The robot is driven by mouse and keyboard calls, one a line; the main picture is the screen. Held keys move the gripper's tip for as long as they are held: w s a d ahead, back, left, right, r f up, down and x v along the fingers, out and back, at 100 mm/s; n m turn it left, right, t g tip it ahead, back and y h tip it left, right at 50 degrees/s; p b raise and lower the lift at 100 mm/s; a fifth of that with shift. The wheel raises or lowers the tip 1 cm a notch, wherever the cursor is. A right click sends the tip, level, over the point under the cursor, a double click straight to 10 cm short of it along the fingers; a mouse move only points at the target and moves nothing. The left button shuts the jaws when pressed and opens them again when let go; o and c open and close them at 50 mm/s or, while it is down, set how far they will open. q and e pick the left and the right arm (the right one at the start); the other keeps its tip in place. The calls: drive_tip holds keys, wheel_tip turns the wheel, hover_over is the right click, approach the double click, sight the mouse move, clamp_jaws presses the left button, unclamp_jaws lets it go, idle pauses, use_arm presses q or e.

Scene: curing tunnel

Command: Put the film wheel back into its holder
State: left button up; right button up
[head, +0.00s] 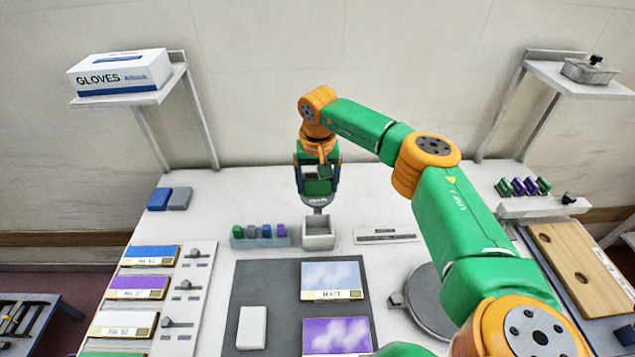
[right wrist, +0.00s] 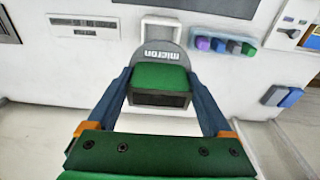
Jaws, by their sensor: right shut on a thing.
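The film wheel is a grey disc (head: 317,201) with a green block as its grip; the disc also shows in the right wrist view with the word "micron" (right wrist: 160,55). My right gripper (head: 318,180) points down with its blue fingers on both sides of the green block (right wrist: 160,77), shut on it. The wheel hangs upright at the back edge of a small white open box (head: 318,242), which looks like the holder. The box's rim shows behind the disc in the right wrist view (right wrist: 163,19). The gap between wheel and box cannot be judged. My left gripper is not in view.
A rack of small coloured blocks (head: 259,241) stands close left of the box. A flat label plate (head: 387,237) lies to its right. A dark mat (head: 262,275) with cards and a white block is in front. Blue and grey blocks (head: 169,198) lie back left.

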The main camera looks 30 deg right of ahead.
sight(318, 195)
drive_tip(key=shift+f, duration=0.15)
wheel_tip(318, 195, down, 12)
drive_tip(key=b, duration=0.8)
drive_tip(key=shift+r+b, duration=0.2)
drive_tip(key=shift+b, duration=0.1)
idle(2.1)
drive_tip(key=o, duration=1.5)
drive_tip(key=shift+r, duration=0.1)
wheel_tip(318, 195, up, 7)
drive_tip(key=p, duration=0.6)
